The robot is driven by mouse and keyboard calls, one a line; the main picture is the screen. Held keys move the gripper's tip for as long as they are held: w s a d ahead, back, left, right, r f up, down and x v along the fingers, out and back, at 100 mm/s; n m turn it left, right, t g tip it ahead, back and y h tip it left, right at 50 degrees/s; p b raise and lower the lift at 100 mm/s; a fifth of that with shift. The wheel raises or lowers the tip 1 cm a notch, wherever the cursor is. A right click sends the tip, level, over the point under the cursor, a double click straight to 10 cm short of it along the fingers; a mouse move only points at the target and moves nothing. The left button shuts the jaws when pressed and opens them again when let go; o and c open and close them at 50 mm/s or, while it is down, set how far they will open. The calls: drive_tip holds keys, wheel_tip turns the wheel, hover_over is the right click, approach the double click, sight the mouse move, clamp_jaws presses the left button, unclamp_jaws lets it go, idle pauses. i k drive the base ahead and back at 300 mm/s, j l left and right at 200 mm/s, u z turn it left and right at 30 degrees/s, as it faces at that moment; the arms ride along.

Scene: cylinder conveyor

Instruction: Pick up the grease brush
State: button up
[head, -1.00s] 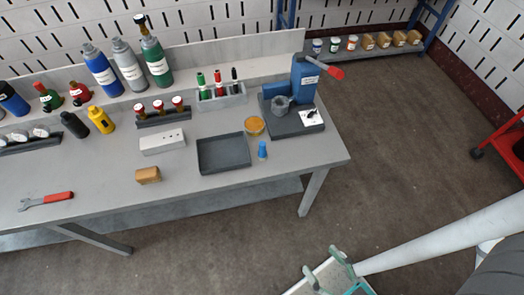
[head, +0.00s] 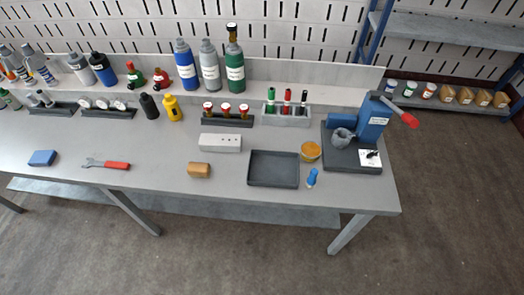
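A small blue object (head: 312,177) with a paler lower end is on the grey workbench (head: 225,187), near its front edge. It may be the grease brush; it is too small to be sure. It stands or lies slightly tilted, just right of a dark grey tray (head: 273,183) and in front of an amber-coloured tin (head: 311,152). Nothing touches it from above. My gripper is not in view.
A blue press (head: 372,122) with a red-ended lever stands at the right end. A white block (head: 220,143), a brown block (head: 199,170), a red-handled wrench (head: 117,165) and a blue block (head: 42,158) lie leftward. Bottles and racks line the back. Floor in front is clear.

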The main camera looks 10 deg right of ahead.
sight(310, 182)
drive_tip(key=l, duration=0.8)
drive_tip(key=k+l, duration=0.1)
drive_tip(key=l, duration=0.7)
